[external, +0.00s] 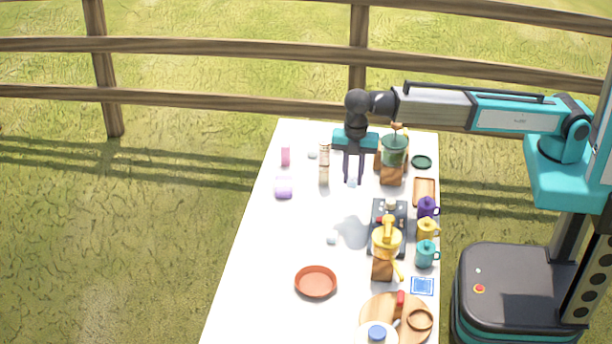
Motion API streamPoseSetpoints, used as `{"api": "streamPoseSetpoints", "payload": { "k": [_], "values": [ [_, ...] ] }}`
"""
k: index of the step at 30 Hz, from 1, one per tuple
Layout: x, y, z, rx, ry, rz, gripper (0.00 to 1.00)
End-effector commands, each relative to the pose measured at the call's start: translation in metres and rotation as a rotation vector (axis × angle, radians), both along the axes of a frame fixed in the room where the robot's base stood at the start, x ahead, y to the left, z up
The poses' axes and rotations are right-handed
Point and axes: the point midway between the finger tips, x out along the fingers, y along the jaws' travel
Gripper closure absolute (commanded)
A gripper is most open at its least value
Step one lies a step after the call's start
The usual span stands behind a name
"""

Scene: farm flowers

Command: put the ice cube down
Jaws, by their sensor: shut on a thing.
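My gripper (353,181) points straight down over the back half of the white table. Its two dark fingers are shut on a small pale ice cube (352,183) at their tips. I cannot tell whether the cube touches the tabletop or hangs just above it.
On the white table (262,280), a beige block stack (324,164) stands left of my gripper and a green-topped grinder (394,152) right. The left-centre is mostly clear.

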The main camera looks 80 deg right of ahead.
Motion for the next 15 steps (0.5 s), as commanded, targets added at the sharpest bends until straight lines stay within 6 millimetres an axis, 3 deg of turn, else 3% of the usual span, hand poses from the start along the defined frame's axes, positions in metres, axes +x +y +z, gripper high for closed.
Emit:
{"api": "streamPoseSetpoints", "payload": {
  "k": [6,15],
  "values": [
    [-0.009,0.022,-0.002,-0.001,0.002,0.032,0.98],
    [-0.009,0.023,-0.002,-0.001,0.002,0.033,0.98]
  ]
}}
